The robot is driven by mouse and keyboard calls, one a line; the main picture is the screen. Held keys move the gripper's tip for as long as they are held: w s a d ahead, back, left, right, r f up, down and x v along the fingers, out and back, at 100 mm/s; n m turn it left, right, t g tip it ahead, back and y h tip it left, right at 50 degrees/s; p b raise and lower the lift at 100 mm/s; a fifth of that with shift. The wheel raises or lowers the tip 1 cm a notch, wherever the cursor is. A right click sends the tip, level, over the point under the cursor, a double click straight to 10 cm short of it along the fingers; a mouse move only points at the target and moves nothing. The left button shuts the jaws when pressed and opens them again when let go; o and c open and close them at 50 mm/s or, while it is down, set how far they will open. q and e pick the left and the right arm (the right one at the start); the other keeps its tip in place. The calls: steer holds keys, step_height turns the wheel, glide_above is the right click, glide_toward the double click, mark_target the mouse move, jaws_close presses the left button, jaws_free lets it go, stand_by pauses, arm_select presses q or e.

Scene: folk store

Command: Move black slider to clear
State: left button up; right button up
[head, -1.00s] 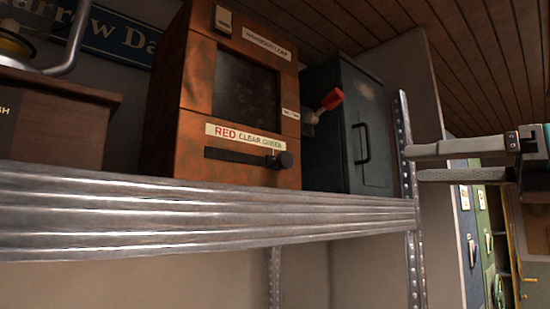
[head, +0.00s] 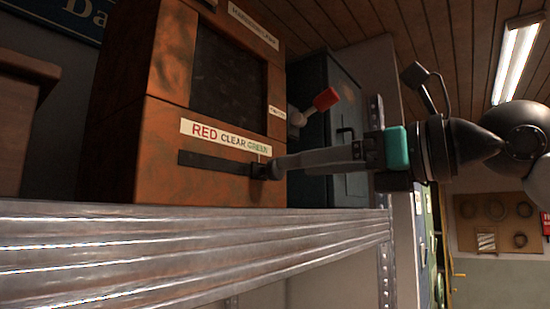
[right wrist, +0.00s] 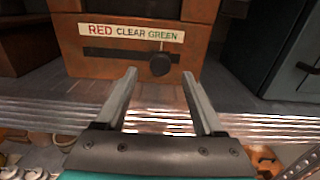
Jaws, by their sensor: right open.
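The black slider knob (head: 261,171) sits at the right end of a dark horizontal slot, under the word GREEN on the label (head: 225,136) reading RED CLEAR GREEN. The slot is on the front of a rusty orange box (head: 160,165). My right gripper (head: 278,164) is at the knob from the right and partly hides it in the head view. In the right wrist view the round knob (right wrist: 160,64) lies just beyond and between the two spread fingertips (right wrist: 160,74). Contact cannot be told. My left gripper is not in view.
The box stands on a ribbed metal shelf (head: 180,250). A red-tipped lever (head: 325,99) sticks out from the box's right side, above my right gripper. A dark cabinet (head: 345,80) stands behind to the right. A brown wooden piece (head: 20,110) is at the left.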

mark_target(269, 170)
steer(key=p+x, duration=0.1)
steer(key=x, duration=0.3)
steer(key=shift+w+a+r, duration=0.1)
steer(key=shift+w+a, duration=0.1)
steer(key=shift+a, duration=0.1)
steer(key=shift+w+a+p, duration=0.35)
steer(key=shift+w+a, duration=0.05)
steer(key=shift+a, duration=0.15)
steer(key=shift+c, duration=0.2)
jaws_close()
stand_by(0.5)
